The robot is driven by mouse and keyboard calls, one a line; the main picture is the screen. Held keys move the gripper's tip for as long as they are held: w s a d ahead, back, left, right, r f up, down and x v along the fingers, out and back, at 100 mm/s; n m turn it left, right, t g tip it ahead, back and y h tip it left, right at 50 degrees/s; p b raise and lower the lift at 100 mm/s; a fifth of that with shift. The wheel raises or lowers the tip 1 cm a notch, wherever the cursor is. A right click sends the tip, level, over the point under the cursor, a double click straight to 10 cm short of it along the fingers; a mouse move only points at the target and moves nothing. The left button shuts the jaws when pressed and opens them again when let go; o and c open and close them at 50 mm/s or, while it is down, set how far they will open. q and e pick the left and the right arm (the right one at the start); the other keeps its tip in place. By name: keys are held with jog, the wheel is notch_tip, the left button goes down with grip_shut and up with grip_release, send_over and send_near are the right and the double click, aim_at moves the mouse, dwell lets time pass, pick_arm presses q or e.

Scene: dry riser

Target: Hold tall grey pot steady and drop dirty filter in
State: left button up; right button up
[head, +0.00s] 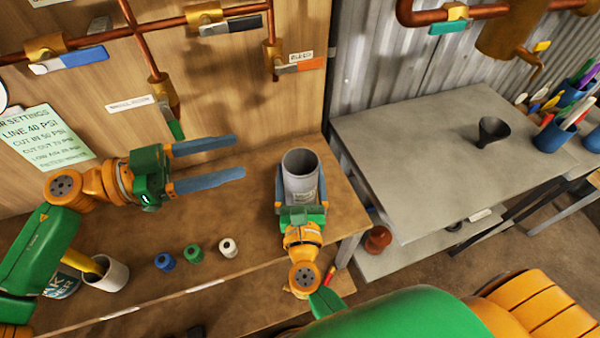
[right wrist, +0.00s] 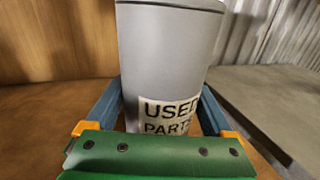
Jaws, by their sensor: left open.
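The tall grey pot (head: 301,172), labelled "USED PARTS", stands upright on the wooden bench. It fills the middle of the right wrist view (right wrist: 168,60). My right gripper (head: 301,186) has a finger on either side of the pot, both seeming to touch its wall, so it looks shut on it. My left gripper (head: 241,157) is open and empty, left of the pot, fingers pointing right towards it. I cannot pick out a dirty filter. The pot's mouth is open, but its bottom is too dark to see.
Small blue (head: 165,262), green (head: 193,253) and white (head: 228,248) pieces stand on the bench front. A white cup (head: 106,274) is at lower left. Copper pipes with valves (head: 205,18) run along the wall. A grey table (head: 420,140) with a dark funnel-shaped cup (head: 493,132) is right.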

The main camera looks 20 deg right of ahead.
jog(key=shift+o, duration=0.4)
jog(key=shift+s+a+f, duration=0.1)
jog(key=shift+s, duration=0.3)
jog(key=v, duration=1.1)
jog(key=shift+s, duration=0.1)
